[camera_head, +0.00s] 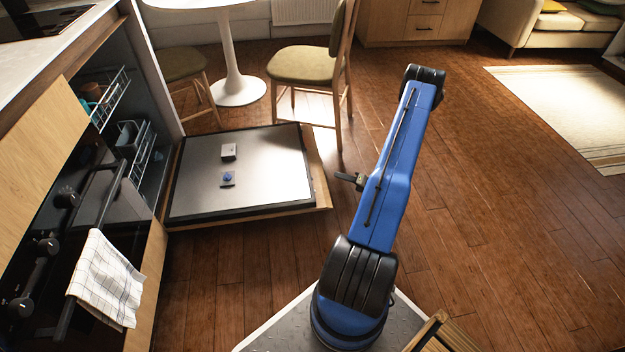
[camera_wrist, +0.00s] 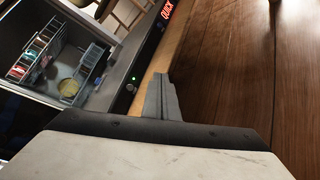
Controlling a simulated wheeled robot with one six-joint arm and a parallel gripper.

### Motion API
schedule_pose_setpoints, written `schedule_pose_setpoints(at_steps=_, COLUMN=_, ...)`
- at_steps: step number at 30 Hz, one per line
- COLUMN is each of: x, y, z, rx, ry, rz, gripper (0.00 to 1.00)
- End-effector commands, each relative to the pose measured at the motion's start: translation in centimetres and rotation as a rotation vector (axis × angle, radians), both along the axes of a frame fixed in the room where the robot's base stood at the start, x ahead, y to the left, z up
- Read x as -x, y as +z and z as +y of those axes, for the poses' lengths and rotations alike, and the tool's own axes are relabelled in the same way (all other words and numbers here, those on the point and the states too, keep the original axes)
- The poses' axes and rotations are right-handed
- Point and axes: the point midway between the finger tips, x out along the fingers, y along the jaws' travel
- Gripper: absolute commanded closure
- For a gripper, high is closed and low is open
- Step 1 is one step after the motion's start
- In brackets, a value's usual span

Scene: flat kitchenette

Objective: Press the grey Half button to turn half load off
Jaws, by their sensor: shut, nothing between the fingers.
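The dishwasher door (camera_head: 270,195) is folded down flat, and its dark control strip (camera_wrist: 146,50) runs along the door's outer edge in the wrist view. The strip has a red lit display reading QUICK (camera_wrist: 167,9), a small green light (camera_wrist: 134,78) and a small pale round button (camera_wrist: 130,88) just below it. I cannot read a Half label on any button. My gripper (camera_wrist: 160,92) is shut and empty, beside the strip's near end and to the right of the pale button. In the head view my gripper (camera_head: 338,177) points left toward the door's right edge, with a small gap.
Dishwasher racks (camera_head: 130,150) sit inside the open machine. An oven with a checked towel (camera_head: 105,280) is at the left. A chair (camera_head: 310,65) and a white table (camera_head: 238,90) stand behind the door. Wooden floor (camera_head: 470,200) is clear to the right.

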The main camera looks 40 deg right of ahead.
Motion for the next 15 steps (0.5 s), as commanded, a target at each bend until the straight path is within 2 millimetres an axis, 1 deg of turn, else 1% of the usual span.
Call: schedule_pose_setpoints(at_steps=15, x=-3.0, y=-0.2, z=4.9, rx=-0.001, ry=0.003, rz=0.001, gripper=1.0)
